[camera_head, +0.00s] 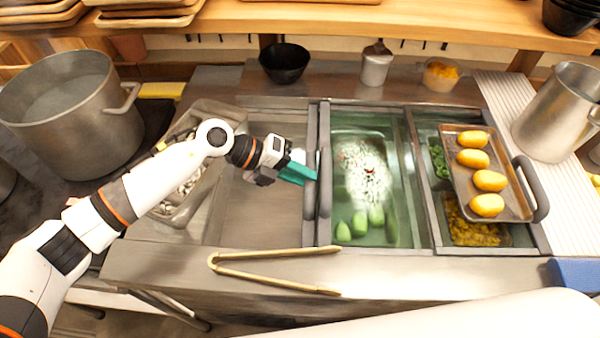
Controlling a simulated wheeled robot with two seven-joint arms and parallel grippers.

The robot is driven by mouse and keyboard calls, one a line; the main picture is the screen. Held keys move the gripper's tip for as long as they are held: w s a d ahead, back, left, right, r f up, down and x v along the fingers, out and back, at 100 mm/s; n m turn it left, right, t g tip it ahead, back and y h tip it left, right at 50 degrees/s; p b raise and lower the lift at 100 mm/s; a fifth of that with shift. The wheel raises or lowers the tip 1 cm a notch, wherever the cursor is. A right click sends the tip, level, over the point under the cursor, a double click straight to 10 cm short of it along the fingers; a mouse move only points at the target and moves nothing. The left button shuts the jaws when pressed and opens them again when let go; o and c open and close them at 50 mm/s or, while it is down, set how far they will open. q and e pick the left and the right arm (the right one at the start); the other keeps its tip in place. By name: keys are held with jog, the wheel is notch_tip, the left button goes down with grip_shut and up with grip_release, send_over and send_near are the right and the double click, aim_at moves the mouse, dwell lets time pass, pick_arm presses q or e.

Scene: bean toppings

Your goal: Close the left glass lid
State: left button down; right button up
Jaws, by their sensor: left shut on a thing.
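The counter unit has a grey-framed glass lid (408,195) with a greenish tint over its middle well. An upright dark grey handle (325,183) is at this lid's left edge. My left gripper (304,172) reaches in from the left, its teal fingers shut on the handle. The fingers and the handle partly hide their exact contact. Through the glass, a white grainy filling with red bits (362,170) and several green pieces (360,224) show. My right gripper is not in view.
Wooden tongs (275,272) lie on the front ledge. A tray (460,195) of yellow food rests over the right wells, beside another grey handle (530,188). A large pot (75,110) stands left, a metal pitcher (557,112) right, and a black bowl (284,63) behind.

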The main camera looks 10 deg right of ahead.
pick_arm(q)
jog(key=shift+a, duration=0.1)
jog(key=a, duration=0.2)
jog(key=w+a, duration=0.1)
jog(key=a, duration=0.1)
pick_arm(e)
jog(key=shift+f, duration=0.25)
pick_arm(q)
jog(key=c, duration=1.3)
grip_release()
jog(key=shift+o, duration=0.2)
jog(key=shift+b, duration=0.3)
jog(key=b+v, duration=0.3)
jog(key=v, duration=0.9)
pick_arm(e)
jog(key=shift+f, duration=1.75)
pick_arm(q)
jog(key=shift+s, duration=0.1)
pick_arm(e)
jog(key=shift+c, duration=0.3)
